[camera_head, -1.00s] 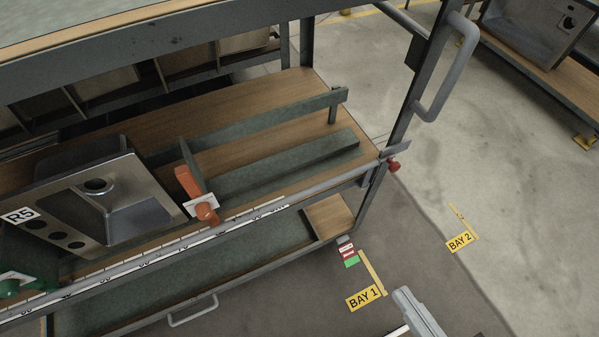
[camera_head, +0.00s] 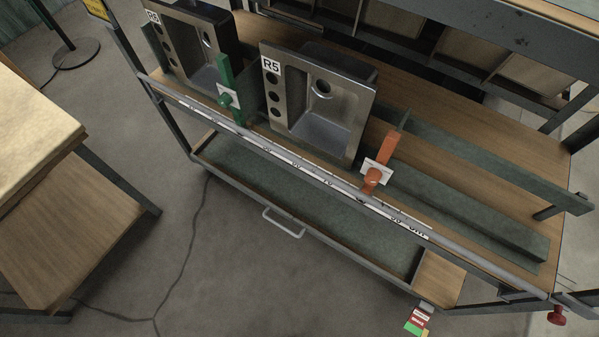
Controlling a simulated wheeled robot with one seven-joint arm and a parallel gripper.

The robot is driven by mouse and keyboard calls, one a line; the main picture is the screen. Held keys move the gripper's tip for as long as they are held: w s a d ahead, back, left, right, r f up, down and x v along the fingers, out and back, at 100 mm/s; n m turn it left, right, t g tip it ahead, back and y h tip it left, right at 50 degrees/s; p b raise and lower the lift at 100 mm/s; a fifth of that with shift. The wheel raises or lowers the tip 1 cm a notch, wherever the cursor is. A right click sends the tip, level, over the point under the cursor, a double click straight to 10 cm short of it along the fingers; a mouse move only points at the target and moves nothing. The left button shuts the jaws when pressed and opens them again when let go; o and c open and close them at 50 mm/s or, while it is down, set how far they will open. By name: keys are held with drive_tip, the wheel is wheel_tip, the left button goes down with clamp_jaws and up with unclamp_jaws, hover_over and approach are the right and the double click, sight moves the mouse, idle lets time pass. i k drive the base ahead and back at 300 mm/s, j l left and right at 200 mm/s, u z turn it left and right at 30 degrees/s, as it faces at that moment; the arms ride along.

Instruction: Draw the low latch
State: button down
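A red knob (camera_head: 557,315) sits at the rack's near right corner, at the lower right of the view. An orange upright piece with a round orange knob (camera_head: 371,181) stands on the graduated front rail (camera_head: 318,172), right of sink R5. A green upright piece with a green knob (camera_head: 226,100) stands on the same rail, left of R5. I cannot tell which of these, if any, is the low latch. My gripper is not in view.
Sink R5 (camera_head: 302,124) and sink R6 (camera_head: 198,65) stand tilted on the rack shelf. A lower tray (camera_head: 300,195) with a wire handle (camera_head: 283,223) lies below. A wooden bench (camera_head: 60,215) stands at left. Between them is floor with a cable (camera_head: 191,245).

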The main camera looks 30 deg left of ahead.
sight(556, 317)
drive_tip(key=k+l, duration=0.15)
drive_tip(key=l, duration=0.25)
drive_tip(key=k+l, duration=0.2)
drive_tip(key=l, duration=0.15)
drive_tip(key=k+l, duration=0.15)
drive_tip(key=l, duration=0.25)
drive_tip(key=u, duration=0.05)
